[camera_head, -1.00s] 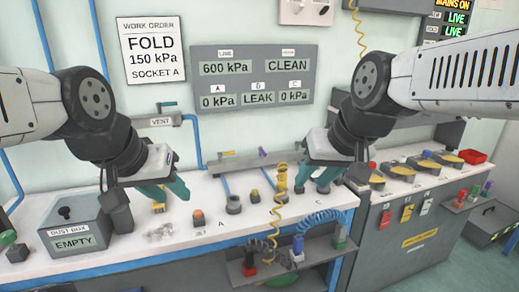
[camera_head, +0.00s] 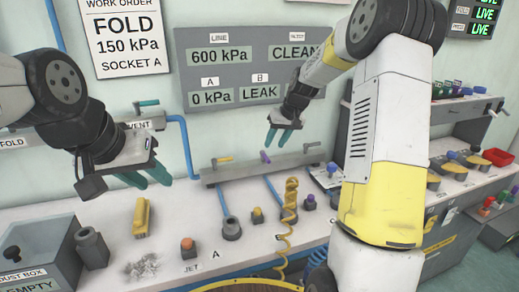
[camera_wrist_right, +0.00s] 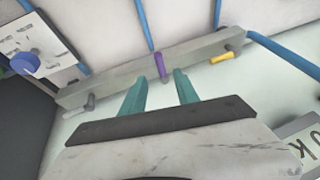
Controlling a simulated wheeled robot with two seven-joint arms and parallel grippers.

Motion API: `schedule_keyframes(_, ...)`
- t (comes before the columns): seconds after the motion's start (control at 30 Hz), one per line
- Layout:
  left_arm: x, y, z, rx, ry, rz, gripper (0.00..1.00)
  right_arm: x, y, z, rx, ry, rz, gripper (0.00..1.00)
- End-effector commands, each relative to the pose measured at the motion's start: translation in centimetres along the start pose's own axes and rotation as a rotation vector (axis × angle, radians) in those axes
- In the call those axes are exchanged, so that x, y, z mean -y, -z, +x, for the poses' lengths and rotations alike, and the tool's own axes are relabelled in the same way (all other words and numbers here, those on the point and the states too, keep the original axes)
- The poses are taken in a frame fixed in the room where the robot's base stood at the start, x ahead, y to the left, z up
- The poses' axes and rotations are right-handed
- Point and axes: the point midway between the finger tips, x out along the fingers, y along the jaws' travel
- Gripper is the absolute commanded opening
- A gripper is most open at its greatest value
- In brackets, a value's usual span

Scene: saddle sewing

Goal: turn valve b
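Valve b appears to be the purple handle (camera_head: 265,156) in the middle of the grey manifold (camera_head: 240,172) on the wall. It also shows in the right wrist view (camera_wrist_right: 160,66), standing upright between and just beyond my fingertips. My right gripper (camera_head: 277,140) is open and empty, above and slightly right of the purple handle in the head view. In the right wrist view the gripper (camera_wrist_right: 159,90) has its teal fingers apart, one to each side of the handle, with no contact seen. My left gripper (camera_head: 148,178) is open and empty above the bench's left part.
A yellow handle (camera_head: 223,159) and a grey handle (camera_head: 312,147) flank the purple one on the manifold. A coiled yellow hose (camera_head: 290,205) rises from the bench. A yellow tool (camera_head: 142,217), an orange button (camera_head: 187,244) and a dust box (camera_head: 40,255) are at left.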

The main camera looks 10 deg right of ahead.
Motion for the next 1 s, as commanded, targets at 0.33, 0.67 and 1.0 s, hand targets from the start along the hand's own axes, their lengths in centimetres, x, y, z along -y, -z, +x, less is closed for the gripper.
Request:
schedule_keyframes(0.33, 0.0, 0.0, 0.0, 0.000, 0.000, 0.000, 0.36, 0.1, -0.1, 5.3, 0.003, 0.001, 0.001, 0.37)
schedule_keyframes(0.67, 0.0, 0.0, 0.0, 0.000, 0.000, 0.000, 0.36, 0.1, -0.1, 7.4, 0.002, 0.000, 0.000, 0.37)
schedule_keyframes(1.0, 0.0, 0.0, 0.0, 0.000, 0.000, 0.000, 0.36, 0.1, -0.1, 7.3, 0.002, 0.000, 0.000, 0.04)
